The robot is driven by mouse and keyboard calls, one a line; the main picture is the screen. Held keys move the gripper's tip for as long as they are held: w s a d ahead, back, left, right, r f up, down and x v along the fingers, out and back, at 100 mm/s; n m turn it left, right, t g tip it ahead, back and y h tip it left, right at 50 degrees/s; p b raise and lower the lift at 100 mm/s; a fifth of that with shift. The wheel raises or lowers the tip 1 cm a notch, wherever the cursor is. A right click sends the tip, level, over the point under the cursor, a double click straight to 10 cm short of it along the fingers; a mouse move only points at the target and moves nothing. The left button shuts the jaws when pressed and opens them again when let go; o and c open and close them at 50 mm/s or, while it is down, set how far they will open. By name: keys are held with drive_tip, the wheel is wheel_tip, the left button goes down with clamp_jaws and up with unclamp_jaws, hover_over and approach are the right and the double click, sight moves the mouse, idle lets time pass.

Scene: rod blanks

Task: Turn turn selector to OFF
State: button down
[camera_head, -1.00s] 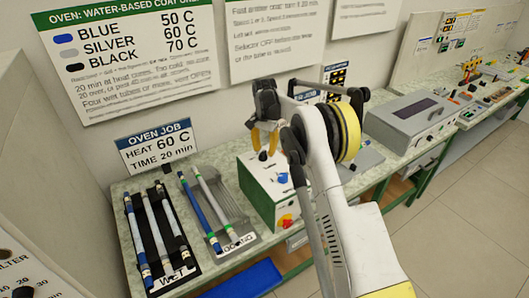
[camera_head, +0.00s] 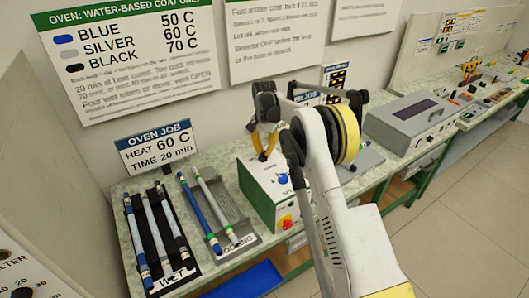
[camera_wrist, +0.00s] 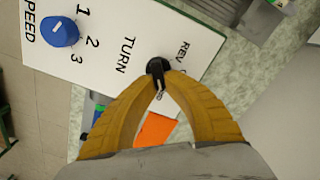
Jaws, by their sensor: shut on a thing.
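The turn selector (camera_wrist: 156,67) is a small black knob on the white top panel (camera_wrist: 110,50) of a green-sided box (camera_head: 262,200). The wrist view shows the word TURN beside it and REV near it; the other position marks are hidden by my fingers. My gripper (camera_wrist: 161,82) has its yellow fingertips together on the knob. In the head view my gripper (camera_head: 264,156) is down at the back of the box top, and the knob is hidden there. Exactly which mark the knob points to cannot be read.
A blue speed knob (camera_wrist: 60,31) with marks 1, 2, 3 is on the same panel. A red button on orange (camera_head: 286,222) is on the box front. A rack of rods (camera_head: 160,240) and a second tray (camera_head: 238,240) stand to the left.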

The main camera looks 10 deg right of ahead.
drive_tip(key=n, duration=0.4)
drive_tip(key=n+b, duration=0.1)
drive_tip(key=shift+w+a+n, duration=0.15)
drive_tip(key=shift+a+n, duration=0.15)
drive_tip(key=shift+n, duration=0.1)
drive_tip(key=n, duration=0.4)
drive_tip(key=shift+a+n+b, duration=0.3)
drive_tip(key=shift+n+b, duration=0.1)
drive_tip(key=c, duration=1.5)
unclamp_jaws()
drive_tip(key=shift+o, duration=0.2)
drive_tip(key=shift+r, duration=0.1)
wheel_tip(320, 180, up, 12)
